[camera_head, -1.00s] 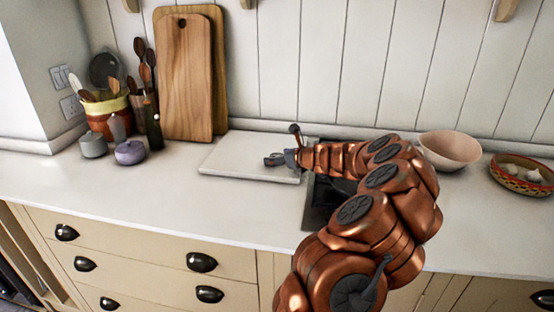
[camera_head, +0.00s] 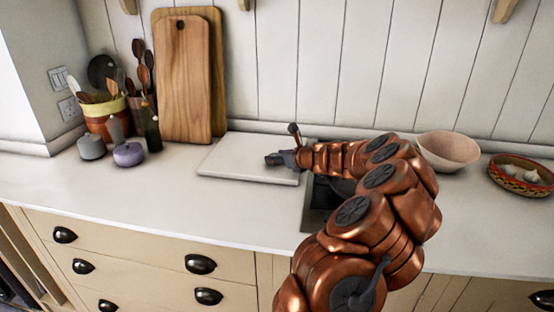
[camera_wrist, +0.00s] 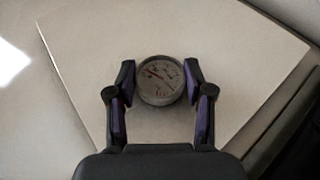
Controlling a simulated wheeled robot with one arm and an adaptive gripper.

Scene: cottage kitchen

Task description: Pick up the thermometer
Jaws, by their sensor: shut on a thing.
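I cannot tell whether the thermometer touches the board. In the head view my gripper (camera_head: 276,159) is low over the right part of the board (camera_head: 235,165), and the thermometer is too small and hidden there to make out clearly.
Two wooden cutting boards (camera_head: 183,80) lean on the wall behind. A bowl (camera_head: 449,150) and a patterned dish (camera_head: 521,176) stand right. The front left counter (camera_head: 130,200) is clear.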

